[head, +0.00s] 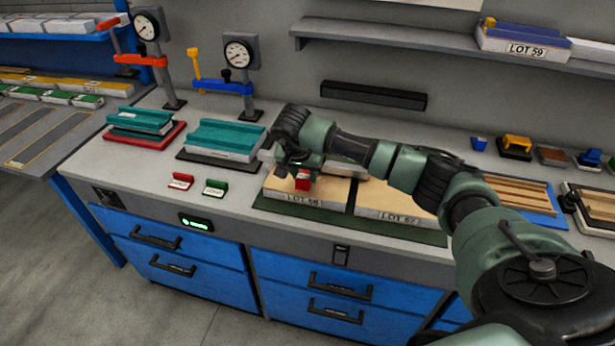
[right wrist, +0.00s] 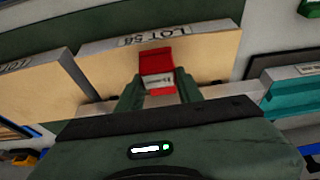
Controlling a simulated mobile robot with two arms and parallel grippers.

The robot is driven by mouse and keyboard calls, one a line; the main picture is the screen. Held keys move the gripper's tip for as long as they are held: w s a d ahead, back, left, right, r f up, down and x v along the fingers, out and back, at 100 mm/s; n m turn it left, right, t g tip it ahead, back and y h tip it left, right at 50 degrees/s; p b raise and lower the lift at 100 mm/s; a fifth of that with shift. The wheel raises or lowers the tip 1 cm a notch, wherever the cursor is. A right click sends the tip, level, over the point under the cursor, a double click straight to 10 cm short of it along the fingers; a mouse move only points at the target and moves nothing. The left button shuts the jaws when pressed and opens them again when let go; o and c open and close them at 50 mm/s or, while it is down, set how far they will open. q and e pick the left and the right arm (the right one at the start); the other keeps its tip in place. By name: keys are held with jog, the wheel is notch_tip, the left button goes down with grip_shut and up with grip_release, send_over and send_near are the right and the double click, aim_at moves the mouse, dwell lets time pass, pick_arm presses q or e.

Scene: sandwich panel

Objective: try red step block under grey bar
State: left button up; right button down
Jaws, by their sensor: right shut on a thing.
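My right gripper (head: 302,172) is shut on the red step block (head: 303,183), over the left pale panel (head: 325,194) with a LOT label. In the right wrist view the red block (right wrist: 157,58) sticks out from between the two green fingers (right wrist: 159,88), with a light label on its near part. A light grey bar (head: 345,168) shows behind the gripper in the head view. It seems to cross the panels, and in the right wrist view a light bar (right wrist: 97,111) passes behind the fingers. I cannot tell whether the block touches panel or bar. My left gripper is not in view.
A second pale panel (head: 400,200) lies to the right on the dark green mat (head: 264,206). Teal fixtures (head: 226,137) and dial gauges (head: 238,54) stand left. A black bar (head: 373,95) is on the wall.

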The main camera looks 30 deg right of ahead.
jog(key=shift+r+p, duration=1.25)
jog(key=shift+r, duration=1.05)
